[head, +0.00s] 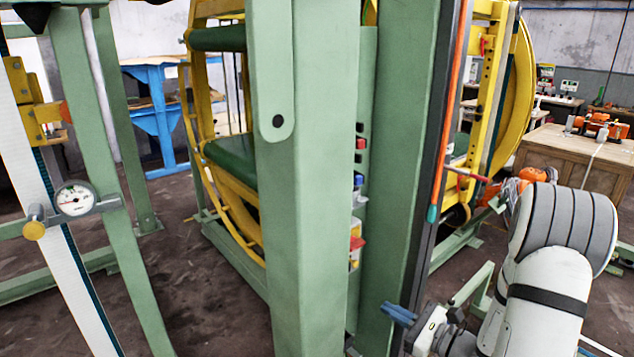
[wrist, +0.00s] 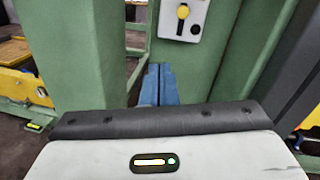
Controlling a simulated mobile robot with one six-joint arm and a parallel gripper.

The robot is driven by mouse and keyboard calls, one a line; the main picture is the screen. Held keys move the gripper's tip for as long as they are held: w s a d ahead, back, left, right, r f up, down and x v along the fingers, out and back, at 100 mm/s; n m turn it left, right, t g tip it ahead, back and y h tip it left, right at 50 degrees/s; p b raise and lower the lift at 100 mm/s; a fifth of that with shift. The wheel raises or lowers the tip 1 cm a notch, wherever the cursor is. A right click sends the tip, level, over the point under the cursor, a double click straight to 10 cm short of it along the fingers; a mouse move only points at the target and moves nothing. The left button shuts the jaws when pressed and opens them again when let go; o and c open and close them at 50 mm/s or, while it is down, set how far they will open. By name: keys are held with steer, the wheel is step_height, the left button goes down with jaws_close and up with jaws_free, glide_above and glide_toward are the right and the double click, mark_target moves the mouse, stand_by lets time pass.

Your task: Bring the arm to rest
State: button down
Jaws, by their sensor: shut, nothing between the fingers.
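My gripper (head: 388,311) is at the lower right of the head view, in front of the base of a thick green post. Its blue fingers are together and hold nothing. In the wrist view the gripper (wrist: 158,70) points at green steelwork, with the two blue fingers side by side. My white and grey arm comes in from the right in the head view and is bent. I cannot tell whether the fingertips touch the green frame.
Green posts (head: 305,180) of the ring inverter stand close ahead, with its yellow ring (head: 522,80) behind. A panel with a yellow knob (wrist: 183,14) is above the fingers. A pressure gauge (head: 74,199) is at left. A wooden cabinet (head: 565,160) stands at right.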

steer(key=s+a+r+n+g+h, duration=0.1)
steer(key=s+a+r+n+g, duration=0.1)
steer(key=s+a+n+g, duration=0.45)
steer(key=s+a+r+n+g+h, duration=0.1)
steer(key=s+a+r+n+g, duration=0.2)
steer(key=s+a+n+g, duration=0.4)
steer(key=s+d+r+n+t+h, duration=0.3)
steer(key=s+d+r+n+h, duration=0.2)
steer(key=n+h, duration=0.5)
steer(key=shift+s+d+n+h, duration=0.45)
steer(key=shift+d+n, duration=0.2)
steer(key=shift+d, duration=0.6)
